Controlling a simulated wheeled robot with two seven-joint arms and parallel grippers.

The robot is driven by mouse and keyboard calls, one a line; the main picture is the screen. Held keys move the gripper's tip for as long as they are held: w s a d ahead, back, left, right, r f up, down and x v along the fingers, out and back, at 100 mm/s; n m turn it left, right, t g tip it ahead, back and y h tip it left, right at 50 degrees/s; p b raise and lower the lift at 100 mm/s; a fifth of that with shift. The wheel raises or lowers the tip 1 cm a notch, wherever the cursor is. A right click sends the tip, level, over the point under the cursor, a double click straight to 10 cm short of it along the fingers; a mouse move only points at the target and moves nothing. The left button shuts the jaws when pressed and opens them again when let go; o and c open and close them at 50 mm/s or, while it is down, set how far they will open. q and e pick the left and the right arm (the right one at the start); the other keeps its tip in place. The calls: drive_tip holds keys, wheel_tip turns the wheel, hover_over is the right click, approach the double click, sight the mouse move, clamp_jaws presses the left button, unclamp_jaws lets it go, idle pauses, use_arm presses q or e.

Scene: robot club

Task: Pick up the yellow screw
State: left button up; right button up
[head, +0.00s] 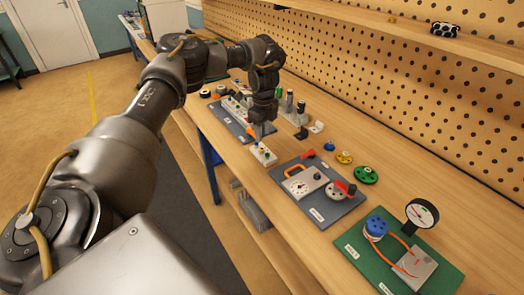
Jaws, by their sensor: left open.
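My left gripper (262,128) points down at the middle of the bench, just behind a small white block (264,155). It is open. Small coloured pieces stand on that block, and a tiny yellow one among them may be the yellow screw (266,152). It is too small to be sure of its shape. The gripper seems above and close to this block; I cannot tell whether it touches anything. Part of the area behind the gripper is hidden by it. My right gripper is not in view.
A grey board (344,209) with a dial and red handles lies nearer. A green board (352,245) carries a blue cylinder and a gauge. Blue, yellow (344,157) and green (366,175) round pieces lie by the pegboard wall (400,80). Another grey board (228,119) lies left of the gripper.

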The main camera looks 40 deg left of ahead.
sight(262, 150)
use_arm(q)
drive_tip(key=shift+w+f, duration=0.1)
drive_tip(key=shift+f, duration=0.65)
drive_tip(key=shift+a, duration=0.15)
drive_tip(key=shift+s+f, duration=0.1)
drive_tip(key=shift+s, duration=0.15)
wheel_tip(262, 150, down, 5)
drive_tip(key=shift+p, duration=1.05)
drive_tip(key=shift+s, duration=0.1)
clamp_jaws()
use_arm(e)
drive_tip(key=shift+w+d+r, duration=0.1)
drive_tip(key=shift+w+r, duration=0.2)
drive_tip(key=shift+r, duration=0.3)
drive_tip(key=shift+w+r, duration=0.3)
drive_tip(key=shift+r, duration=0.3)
